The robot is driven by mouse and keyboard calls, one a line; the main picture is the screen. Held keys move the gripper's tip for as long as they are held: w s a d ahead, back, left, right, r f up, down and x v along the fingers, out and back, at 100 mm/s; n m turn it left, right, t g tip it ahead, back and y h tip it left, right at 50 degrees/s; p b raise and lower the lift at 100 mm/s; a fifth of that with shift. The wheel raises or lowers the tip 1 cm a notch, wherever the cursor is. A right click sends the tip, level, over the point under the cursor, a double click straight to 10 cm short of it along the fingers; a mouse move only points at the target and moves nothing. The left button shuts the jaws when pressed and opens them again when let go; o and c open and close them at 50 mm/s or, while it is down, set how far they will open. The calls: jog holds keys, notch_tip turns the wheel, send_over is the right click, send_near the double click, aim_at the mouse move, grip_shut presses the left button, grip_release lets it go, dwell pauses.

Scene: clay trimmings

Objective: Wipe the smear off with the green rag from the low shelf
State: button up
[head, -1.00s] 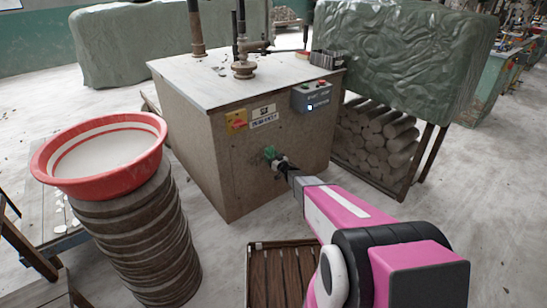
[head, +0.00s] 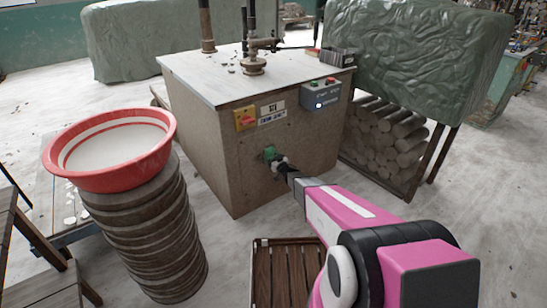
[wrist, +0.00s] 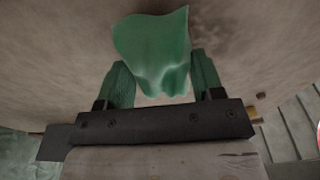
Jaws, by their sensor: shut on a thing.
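My gripper (head: 275,158) is at the front face of the brown cabinet (head: 235,185), below its yellow switch and labels. It is shut on the green rag (head: 269,152), which is at the cabinet face; I cannot tell how firmly it touches. In the wrist view the rag (wrist: 155,45) stands out between the two fingers, bunched and folded, with the brownish face behind it. I cannot make out a smear in either view; the rag and gripper cover part of the face.
A red-rimmed bowl (head: 110,180) sits on a stack of round slabs (head: 150,235) at left. A slatted wooden piece (head: 287,275) is low beneath my arm. A grey control box (head: 321,95) sticks out of the cabinet face. A rack of clay rolls (head: 385,140) stands right.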

aim_at(269, 155)
jog(key=shift+s+a, duration=0.95)
jog(key=shift+a, duration=0.45)
jog(key=shift+s+a, duration=0.9)
jog(key=shift+a, duration=0.45)
jog(key=shift+s+a, duration=0.95)
jog(key=shift+a, duration=0.45)
jog(key=shift+w+r, duration=0.1)
jog(key=shift+r, duration=1.05)
jog(key=shift+w+d, duration=0.5)
jog(key=shift+d, duration=0.25)
jog(key=shift+w+d, duration=0.45)
jog(key=shift+d, duration=0.25)
jog(key=shift+w+d, duration=1.45)
jog(key=shift+d, duration=0.3)
jog(key=shift+w+d, duration=0.75)
jog(key=shift+d, duration=0.5)
jog(key=shift+w+d, duration=0.8)
jog(key=shift+d, duration=0.45)
jog(key=shift+w+d, duration=0.75)
jog(key=shift+d, duration=0.5)
jog(key=shift+s, duration=0.1)
jog(key=shift+r+v, duration=0.15)
jog(key=shift+v, duration=1.3)
jog(key=shift+r+v, duration=0.2)
jog(key=shift+v, duration=1.25)
